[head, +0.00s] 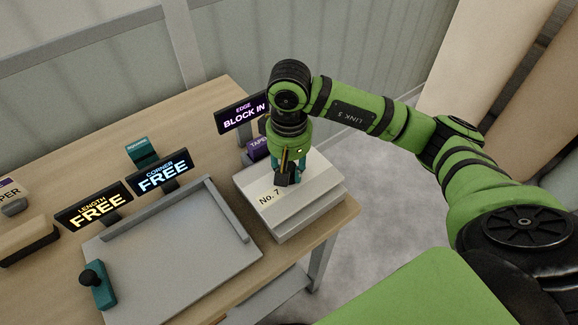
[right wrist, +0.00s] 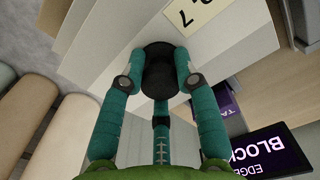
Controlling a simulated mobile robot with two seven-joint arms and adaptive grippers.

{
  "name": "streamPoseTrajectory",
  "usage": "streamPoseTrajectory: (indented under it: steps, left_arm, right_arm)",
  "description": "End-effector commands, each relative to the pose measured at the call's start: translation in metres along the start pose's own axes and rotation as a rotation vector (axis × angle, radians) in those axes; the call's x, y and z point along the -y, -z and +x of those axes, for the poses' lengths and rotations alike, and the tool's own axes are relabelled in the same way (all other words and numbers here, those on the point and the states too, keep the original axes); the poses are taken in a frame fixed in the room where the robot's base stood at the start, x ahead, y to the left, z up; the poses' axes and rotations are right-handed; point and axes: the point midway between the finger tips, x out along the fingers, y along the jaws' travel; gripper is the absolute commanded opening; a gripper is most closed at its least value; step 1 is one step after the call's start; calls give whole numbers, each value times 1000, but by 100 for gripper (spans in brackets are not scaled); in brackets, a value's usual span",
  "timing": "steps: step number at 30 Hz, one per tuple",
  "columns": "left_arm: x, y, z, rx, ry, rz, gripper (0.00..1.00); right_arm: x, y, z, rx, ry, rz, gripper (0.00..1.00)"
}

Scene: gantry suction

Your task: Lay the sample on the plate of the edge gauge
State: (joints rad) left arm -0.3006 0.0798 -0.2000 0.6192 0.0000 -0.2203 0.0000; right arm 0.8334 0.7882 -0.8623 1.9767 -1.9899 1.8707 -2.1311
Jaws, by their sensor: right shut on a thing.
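The sample is a pale slab (head: 312,190) with a "No. 7" label and a black knob on top. It also shows in the right wrist view (right wrist: 130,35). My right gripper (head: 288,172) points down with its teal fingers closed around the black knob (right wrist: 159,72). The slab sits over a grey block-like base (head: 284,230) at the table's right edge; I cannot tell whether they touch. The edge gauge's sign (head: 243,112) behind it reads "EDGE BLOCK IN". My left gripper is not in view.
A grey plate with raised rails (head: 165,260) lies to the left, with a teal, black-knobbed part (head: 98,284) at its front left. Signs reading "LENGTH FREE" (head: 94,205) and "CORNER FREE" (head: 160,173) stand behind it. A purple "TAPE" block (head: 257,147) stands close behind the slab.

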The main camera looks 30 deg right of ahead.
Motion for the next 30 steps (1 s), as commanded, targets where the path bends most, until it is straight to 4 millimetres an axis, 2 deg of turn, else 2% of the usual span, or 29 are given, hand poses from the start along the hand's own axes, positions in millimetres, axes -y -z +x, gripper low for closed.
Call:
streamPoseTrajectory:
  steps: [13, 14, 15, 16, 26, 30]
  left_arm:
    - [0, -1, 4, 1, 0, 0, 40]
    - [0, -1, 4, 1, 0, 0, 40]
    - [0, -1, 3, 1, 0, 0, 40]
    - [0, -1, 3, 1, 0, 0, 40]
    - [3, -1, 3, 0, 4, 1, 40]
    - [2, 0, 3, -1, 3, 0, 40]
  right_arm:
    - [0, 0, 3, -2, 0, 0, 0]
    - [0, 0, 2, -2, 0, 0, 35]
    - [0, 0, 2, -2, 0, 0, 51]
    - [0, 0, 2, -2, 0, 0, 59]
    - [0, 0, 2, 0, 0, 0, 59]
    - [0, 1, -10, -4, 1, -1, 59]
